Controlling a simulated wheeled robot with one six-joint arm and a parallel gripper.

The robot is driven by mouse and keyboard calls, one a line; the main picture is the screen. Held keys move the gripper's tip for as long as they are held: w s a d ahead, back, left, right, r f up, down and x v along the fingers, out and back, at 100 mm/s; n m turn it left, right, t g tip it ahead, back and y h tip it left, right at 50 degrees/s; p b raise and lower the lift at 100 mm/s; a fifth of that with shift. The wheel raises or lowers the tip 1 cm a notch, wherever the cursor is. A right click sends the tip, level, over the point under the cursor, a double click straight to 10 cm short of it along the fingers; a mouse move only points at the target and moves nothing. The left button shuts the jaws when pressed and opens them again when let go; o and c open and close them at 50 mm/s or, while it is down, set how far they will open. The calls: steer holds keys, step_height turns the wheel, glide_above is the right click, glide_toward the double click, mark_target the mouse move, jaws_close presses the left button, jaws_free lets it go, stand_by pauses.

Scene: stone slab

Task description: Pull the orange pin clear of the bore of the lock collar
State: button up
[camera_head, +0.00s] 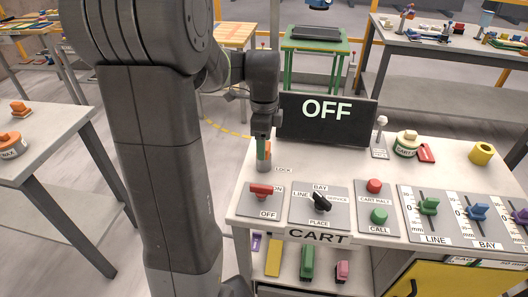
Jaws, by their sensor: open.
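The lock collar (263,166) is a small grey cylinder on the left back part of the panel table, beside the word LOCK. The orange pin (267,149) shows as a small orange patch just above the collar; how deep it sits in the bore is too small to tell. My gripper (263,150) points down right over the collar, its fingers at the pin's height. It is open, and the fingers partly hide the pin. Whether a finger touches the pin cannot be told.
A black OFF screen (327,121) stands close to the right of my gripper. A red-handled switch (262,190) and a black selector knob (321,202) are in front of the collar.

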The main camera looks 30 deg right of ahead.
steer(key=shift+f, duration=2)
steer(key=shift+c, duration=0.5)
steer(key=c, duration=1.1)
steer(key=shift+r, duration=0.1)
